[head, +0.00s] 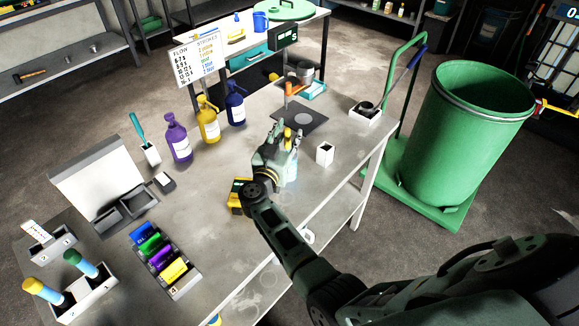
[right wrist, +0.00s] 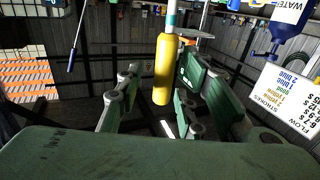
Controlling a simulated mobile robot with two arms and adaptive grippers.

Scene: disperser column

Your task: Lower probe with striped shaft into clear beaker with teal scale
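My right gripper (head: 285,146) is over the middle of the bench, with its fingers around a probe's yellow handle (right wrist: 163,70). The wrist view shows the fingers apart, with a gap on the left of the handle. A teal and white banded shaft (right wrist: 172,14) continues from the handle. In the head view a pale bluish clear vessel (head: 292,170), apparently the beaker, is just below the gripper and mostly hidden by it. I cannot see whether the shaft is inside it. My left gripper is out of view.
A white open box (head: 325,153) stands right of the gripper. A yellow device (head: 238,196) lies left of my right arm. Purple (head: 178,140), yellow (head: 208,120) and blue (head: 235,105) bottles stand further back. A rack (head: 90,300) holds two probes at front left.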

